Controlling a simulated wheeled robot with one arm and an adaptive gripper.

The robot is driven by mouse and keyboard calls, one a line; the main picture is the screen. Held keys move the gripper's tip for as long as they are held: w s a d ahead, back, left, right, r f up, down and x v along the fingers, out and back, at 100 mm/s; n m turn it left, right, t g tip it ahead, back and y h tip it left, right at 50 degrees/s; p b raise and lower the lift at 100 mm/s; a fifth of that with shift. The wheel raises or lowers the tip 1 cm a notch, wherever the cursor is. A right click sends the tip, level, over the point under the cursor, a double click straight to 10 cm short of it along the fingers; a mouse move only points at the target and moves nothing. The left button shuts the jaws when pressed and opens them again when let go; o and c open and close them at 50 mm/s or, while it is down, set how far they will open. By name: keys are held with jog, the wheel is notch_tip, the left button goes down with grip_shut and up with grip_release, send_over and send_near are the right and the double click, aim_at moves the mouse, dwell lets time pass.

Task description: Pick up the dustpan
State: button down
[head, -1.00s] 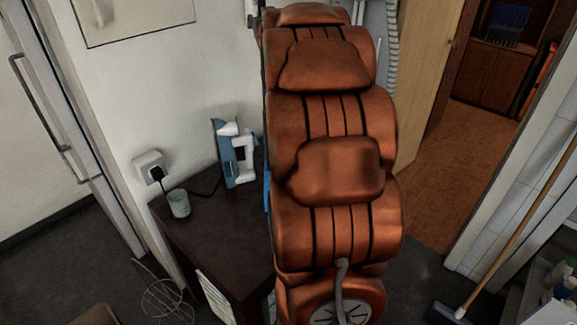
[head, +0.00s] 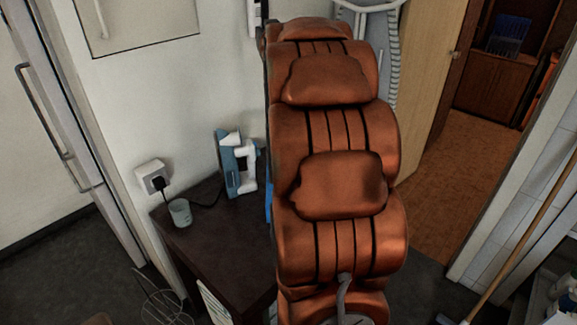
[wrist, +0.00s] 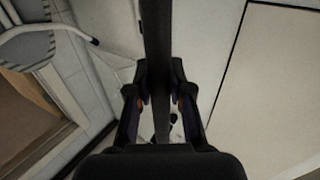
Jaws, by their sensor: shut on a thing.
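In the wrist view, my gripper (wrist: 159,100) is shut on a long dark bar (wrist: 156,40), which runs up the picture between its fingers. The bar looks like the handle of the dustpan; its pan is out of view. Pale wall lies behind the bar. In the head view neither my gripper nor the dustpan can be made out.
A tall brown padded piece of furniture (head: 330,130) fills the middle. A dark table (head: 215,240) holds an iron (head: 238,165) and a cup (head: 180,212). A wooden broom handle (head: 520,240) leans at the right. An open doorway (head: 445,160) lies behind.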

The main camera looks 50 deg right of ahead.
jog(key=s+r+b, duration=0.2)
jog(key=s, duration=0.6)
jog(key=s+a+r+b, duration=0.1)
jog(key=s+r+b, duration=0.1)
jog(key=s, duration=0.6)
jog(key=shift+r, duration=0.5)
jog(key=shift+s, duration=0.1)
